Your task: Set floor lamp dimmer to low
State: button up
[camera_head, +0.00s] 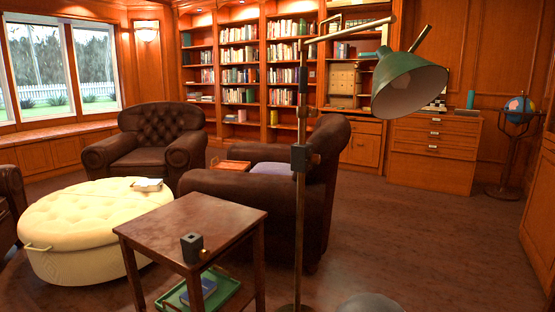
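A floor lamp (300,215) with a thin brass pole stands right of the middle. Its green cone shade (410,83) hangs from an arm reaching right and is tilted. A small dark block with a brass-coloured piece on its side (300,157) sits midway up the pole; it may be the dimmer, but its setting cannot be read. Another small dark box (191,248) with a brass-coloured piece stands on the wooden side table (215,208); I cannot tell what it is. My gripper is not in view.
A dark leather armchair (262,195) stands just behind the pole. A cream ottoman (80,225) is at left. A green tray (222,295) is on the side table's lower shelf. The floor (430,240) at right is open, up to a drawer cabinet (432,155) and globe (519,108).

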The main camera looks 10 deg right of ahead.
aim_at(314, 158)
jog(key=u, duration=0.15)
jog(key=i, duration=0.9)
jog(key=z, duration=0.5)
